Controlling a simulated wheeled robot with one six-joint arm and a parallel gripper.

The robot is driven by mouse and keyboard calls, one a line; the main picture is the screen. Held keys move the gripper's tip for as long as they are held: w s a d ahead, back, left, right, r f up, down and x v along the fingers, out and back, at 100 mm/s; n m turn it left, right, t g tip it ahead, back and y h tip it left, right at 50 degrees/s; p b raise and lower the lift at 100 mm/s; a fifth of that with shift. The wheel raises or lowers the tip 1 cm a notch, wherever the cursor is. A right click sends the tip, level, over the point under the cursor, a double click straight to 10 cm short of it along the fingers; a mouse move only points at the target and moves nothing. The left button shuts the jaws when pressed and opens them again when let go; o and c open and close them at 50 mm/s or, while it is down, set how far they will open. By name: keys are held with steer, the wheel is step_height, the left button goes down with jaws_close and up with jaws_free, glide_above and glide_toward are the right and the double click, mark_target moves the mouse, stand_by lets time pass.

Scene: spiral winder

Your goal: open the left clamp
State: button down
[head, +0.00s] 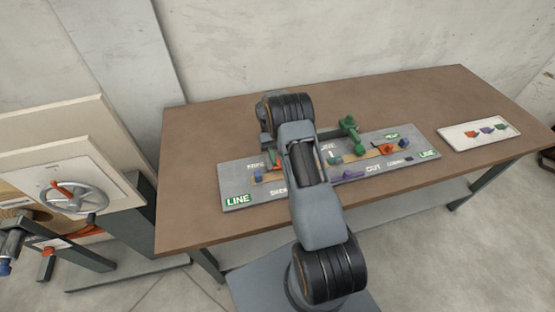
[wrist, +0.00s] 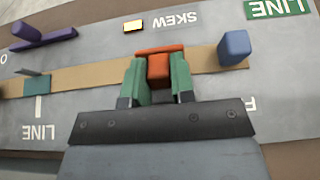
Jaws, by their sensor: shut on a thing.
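The left clamp is an orange block with a flat orange bar (wrist: 158,66), set across a tan strip (wrist: 215,58) on the grey board. In the wrist view my gripper (wrist: 156,80) has its two green fingers on either side of the orange block, shut on it. The underside of the clamp and its contact with the strip are hidden. In the head view my arm covers much of this area. The right orange clamp (head: 386,149) stands apart on the same board.
A blue block (wrist: 234,47) stands close beside the clamp. A purple lever (wrist: 45,38) and a lit yellow lamp (wrist: 133,26) are on the board. A green handle (head: 350,128) rises behind it.

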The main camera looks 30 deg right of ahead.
stand_by(0.4)
steer(key=c, duration=1)
jaws_free()
steer(key=shift+o, duration=0.2)
steer(key=shift+w+r, duration=0.1)
steer(key=shift+r, duration=0.4)
steer(key=r, duration=0.1)
steer(key=r+b, duration=0.1)
steer(key=r, duration=0.1)
steer(key=shift+s, duration=0.3)
steer(key=s+a+r+b, duration=0.1)
steer(key=s+a+r, duration=0.1)
steer(key=s+r, duration=0.7)
steer(key=s, duration=0.4)
steer(key=shift+a, duration=0.4)
steer(key=shift+s, duration=0.1)
steer(key=shift+f, duration=0.1)
